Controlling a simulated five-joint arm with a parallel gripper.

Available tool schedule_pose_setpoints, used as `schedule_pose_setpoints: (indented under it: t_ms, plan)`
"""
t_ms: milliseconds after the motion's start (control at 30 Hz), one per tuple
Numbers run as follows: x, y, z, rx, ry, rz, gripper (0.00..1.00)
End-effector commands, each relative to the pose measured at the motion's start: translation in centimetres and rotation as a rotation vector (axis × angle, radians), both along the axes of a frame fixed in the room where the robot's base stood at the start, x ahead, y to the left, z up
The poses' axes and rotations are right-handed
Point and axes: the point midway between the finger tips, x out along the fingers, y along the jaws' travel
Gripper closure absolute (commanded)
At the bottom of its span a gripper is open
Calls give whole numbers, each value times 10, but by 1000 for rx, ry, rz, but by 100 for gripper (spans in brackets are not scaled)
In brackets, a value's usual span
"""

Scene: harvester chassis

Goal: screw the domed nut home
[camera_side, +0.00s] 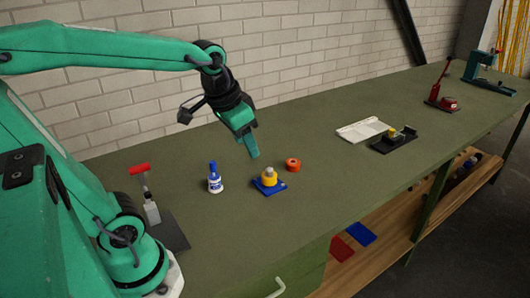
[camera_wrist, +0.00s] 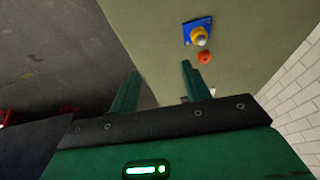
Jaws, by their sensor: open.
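The domed nut (camera_side: 269,171) is a pale grey cap on top of a yellow round part (camera_side: 268,181), which sits on a blue square plate (camera_side: 262,189) on the green bench. In the wrist view the nut (camera_wrist: 201,41) shows beyond the fingertips, up and to the right. From these views I cannot tell how far down it sits. My gripper (camera_side: 254,154) hangs above the bench, pointing down, apart from the nut. In the wrist view its two green fingers (camera_wrist: 160,69) are spread with nothing between them.
An orange ring (camera_side: 293,164) lies close beside the blue plate. A blue and white bottle (camera_side: 215,180) stands to the left. A red-handled tool (camera_side: 146,190) is near my base. An open book (camera_side: 362,131) and a black fixture (camera_side: 395,140) are farther right. Bench between is clear.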

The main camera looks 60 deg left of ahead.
Motion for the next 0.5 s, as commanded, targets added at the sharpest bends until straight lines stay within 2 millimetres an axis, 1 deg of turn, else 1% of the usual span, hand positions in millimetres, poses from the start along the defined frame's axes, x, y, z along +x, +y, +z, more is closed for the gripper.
schedule_pose_setpoints:
  t_ms: [33, 267, 500]
  plan:
    - [9, 5, -2, 3, 20, 0, 53]
    - [45, 25, -13, 13, 94, -16, 53]
    - [81, 49, -33, 16, 170, -34, 53]
